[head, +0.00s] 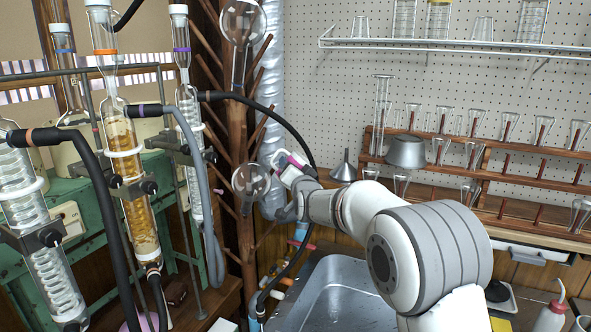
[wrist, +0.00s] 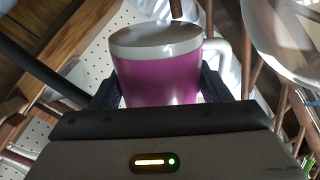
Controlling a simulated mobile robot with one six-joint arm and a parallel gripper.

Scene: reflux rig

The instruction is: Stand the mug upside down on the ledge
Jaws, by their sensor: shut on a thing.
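The mug (wrist: 160,80) is magenta with a white band and a white handle (wrist: 215,50) at its right in the wrist view. My gripper (wrist: 160,88) is shut on it, one dark finger on each side. A pale grey oval end of the mug faces up in that view; I cannot tell whether it is the base or the opening. In the head view the mug (head: 292,166) is tilted in the air, partly hidden by my gripper (head: 288,200). A wooden ledge with tiers (head: 510,213) runs along the pegboard at the right, holding glassware.
A brown drying tree (head: 243,120) with round flasks stands close left of the mug. A funnel (head: 345,168) and a grey bowl-shaped vessel (head: 406,151) are to the right. A metal sink (head: 345,290) lies below. A wire shelf (head: 450,45) is above. Glass condensers (head: 130,180) with hoses fill the left.

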